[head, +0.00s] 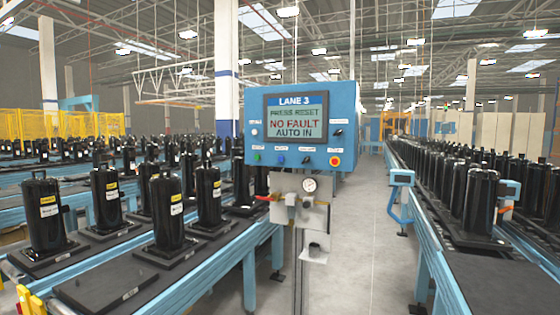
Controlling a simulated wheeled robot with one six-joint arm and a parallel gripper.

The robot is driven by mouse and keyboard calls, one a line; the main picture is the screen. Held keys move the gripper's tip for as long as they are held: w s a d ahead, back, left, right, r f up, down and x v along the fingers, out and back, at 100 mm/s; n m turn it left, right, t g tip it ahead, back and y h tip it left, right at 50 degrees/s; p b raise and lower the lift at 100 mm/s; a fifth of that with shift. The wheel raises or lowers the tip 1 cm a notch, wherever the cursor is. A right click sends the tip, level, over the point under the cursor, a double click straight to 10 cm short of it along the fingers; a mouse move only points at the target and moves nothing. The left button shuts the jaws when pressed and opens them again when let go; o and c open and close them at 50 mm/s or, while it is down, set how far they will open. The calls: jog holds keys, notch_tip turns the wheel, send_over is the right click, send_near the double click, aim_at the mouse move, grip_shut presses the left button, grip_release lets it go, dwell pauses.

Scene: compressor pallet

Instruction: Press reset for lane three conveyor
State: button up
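A blue control box (346,110) labelled "LANE 3" stands on a post in the middle of the head view. Its screen (296,117) reads "PRESS RESET", "NO FAULT" and "AUTO IN". A row of small controls runs below the screen: a green one (257,157), a blue one (281,159), a black one (307,160) and a red one on yellow (334,161). Their small labels are too blurred to read, so I cannot tell which is reset. The lane conveyor (80,290) at left carries black compressors (108,197) on dark pallets. My gripper is not in view.
A gauge (310,185) and valve fittings with a red handle hang below the box. A second conveyor (450,270) with black compressors runs along the right, with a blue bracket (401,195) at its edge. Grey floor (350,260) lies clear between the conveyors.

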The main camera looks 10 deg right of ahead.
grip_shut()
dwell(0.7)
